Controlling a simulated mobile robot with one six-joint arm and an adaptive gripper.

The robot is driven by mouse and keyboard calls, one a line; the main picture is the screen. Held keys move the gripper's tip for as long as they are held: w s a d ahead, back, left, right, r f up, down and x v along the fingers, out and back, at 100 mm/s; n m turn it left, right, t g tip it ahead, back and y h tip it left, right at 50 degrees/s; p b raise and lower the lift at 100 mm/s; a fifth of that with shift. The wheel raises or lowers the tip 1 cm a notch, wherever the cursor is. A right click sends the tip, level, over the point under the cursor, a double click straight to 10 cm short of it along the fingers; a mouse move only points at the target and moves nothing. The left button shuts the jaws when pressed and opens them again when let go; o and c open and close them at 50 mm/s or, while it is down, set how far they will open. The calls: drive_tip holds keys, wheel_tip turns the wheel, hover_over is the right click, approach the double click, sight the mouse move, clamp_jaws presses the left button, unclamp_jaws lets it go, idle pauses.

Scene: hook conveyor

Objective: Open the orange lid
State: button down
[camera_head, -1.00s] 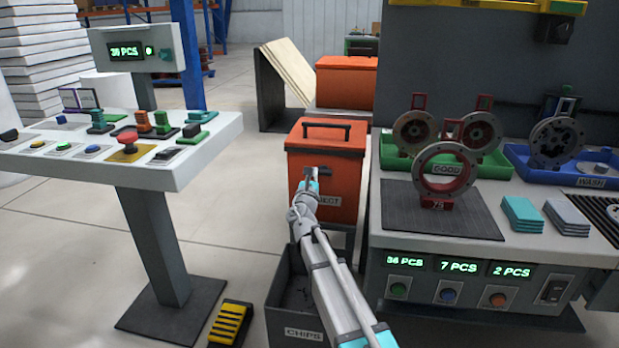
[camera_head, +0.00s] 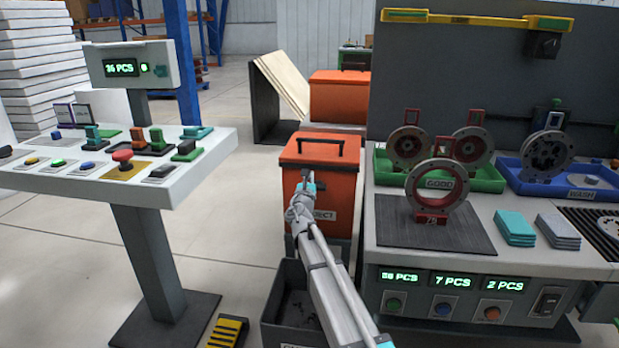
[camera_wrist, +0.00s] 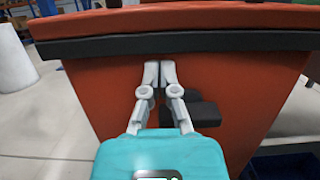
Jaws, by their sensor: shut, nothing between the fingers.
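The orange lid (camera_head: 321,151) with a dark handle sits closed on the orange reject bin (camera_head: 343,190) in the head view. In the wrist view the lid's rim (camera_wrist: 190,20) runs across the top, with a dark band below it on the bin's front wall (camera_wrist: 105,90). My gripper (camera_wrist: 160,68) is shut and empty, its fingertips in front of the bin's front wall just under the dark band. I cannot tell whether they touch the wall. A dark block (camera_wrist: 196,110) shows behind the right finger. In the head view my gripper (camera_head: 308,178) partly hides the bin's front.
A dark open chips box (camera_head: 285,300) stands on the floor below my arm. A control panel (camera_head: 215,150) is at left and a workbench (camera_head: 395,240) with round parts is close at right. Another orange bin (camera_head: 338,98) stands behind. Floor between panel and bin is clear.

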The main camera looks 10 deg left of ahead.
drive_tip(key=shift+d+r+g+p, duration=0.25)
drive_tip(key=shift+r+p, duration=0.5)
drive_tip(key=shift+p, duration=0.45)
drive_tip(key=shift+r+p, duration=0.25)
drive_tip(key=shift+p, duration=0.1)
